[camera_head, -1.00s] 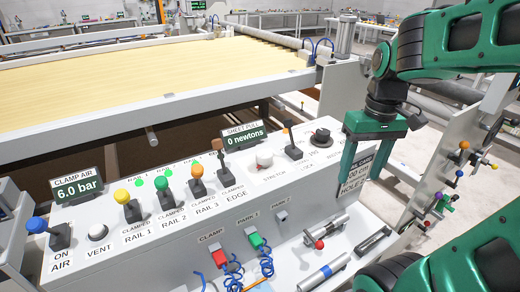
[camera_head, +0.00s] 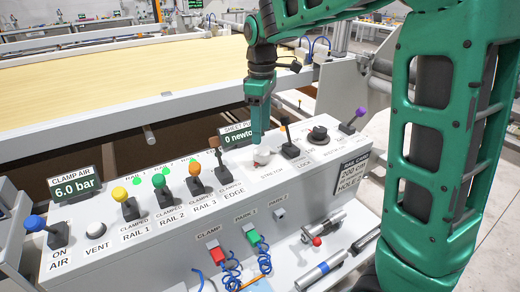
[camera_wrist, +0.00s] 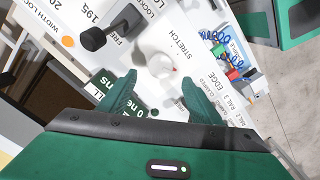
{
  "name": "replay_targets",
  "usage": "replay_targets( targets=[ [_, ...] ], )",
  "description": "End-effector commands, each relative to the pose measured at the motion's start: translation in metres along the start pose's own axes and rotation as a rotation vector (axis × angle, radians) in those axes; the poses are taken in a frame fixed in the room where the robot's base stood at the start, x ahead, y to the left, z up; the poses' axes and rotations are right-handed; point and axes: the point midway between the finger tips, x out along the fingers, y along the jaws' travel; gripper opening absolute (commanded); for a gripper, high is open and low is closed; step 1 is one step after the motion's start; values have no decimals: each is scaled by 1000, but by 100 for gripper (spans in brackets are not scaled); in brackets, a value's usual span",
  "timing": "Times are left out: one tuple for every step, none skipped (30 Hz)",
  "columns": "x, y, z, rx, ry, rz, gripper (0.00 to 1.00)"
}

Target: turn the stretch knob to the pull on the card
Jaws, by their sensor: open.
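The white stretch knob (camera_head: 261,155) sits on the console top by the STRETCH label. In the wrist view the knob (camera_wrist: 161,64) lies ahead of the fingertips, a red mark on its side. My gripper (camera_head: 259,138) is above the knob, pointing down; in the wrist view my gripper (camera_wrist: 158,78) has its fingers apart with nothing between them. Whether the fingers touch the knob cannot be told. The sheet pull display (camera_head: 236,137) reads 0 and is partly hidden by my gripper. The card (camera_head: 352,173) on the console's right end shows 200 and HOLD, partly cut off by my arm.
A black lock lever (camera_head: 288,140) stands just right of the knob, and a black selector (camera_head: 318,134) beyond it. The edge lever (camera_head: 219,160) and rail levers (camera_head: 195,180) stand to the left.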

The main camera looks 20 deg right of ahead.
Motion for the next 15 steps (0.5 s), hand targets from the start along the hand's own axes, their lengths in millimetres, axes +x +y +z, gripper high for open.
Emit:
replay_targets(
  targets=[
    [11, -1, 0, 0, -4, -3, 58],
    [16, 0, 1, 1, -3, -3, 58],
    [24, -1, 1, 1, -3, -3, 58],
    [29, -1, 1, 2, -3, -3, 58],
    [34, 0, 1, 2, -3, -3, 58],
    [41, 0, 1, 2, -3, -3, 58],
    [46, 0, 1, 2, -4, -3, 58],
    [50, 0, 1, 2, -3, -2, 58],
    [56, 0, 1, 2, -3, -2, 58],
    [59, 0, 1, 2, -2, -2, 58],
    [63, 0, 1, 2, -2, -1, 58],
    [67, 0, 1, 3, -2, -2, 58],
    [70, 0, 1, 3, -2, -2, 58],
    [72, 0, 1, 2, -2, -1, 58],
    [74, 0, 1, 3, -1, -1, 58]
  ],
)
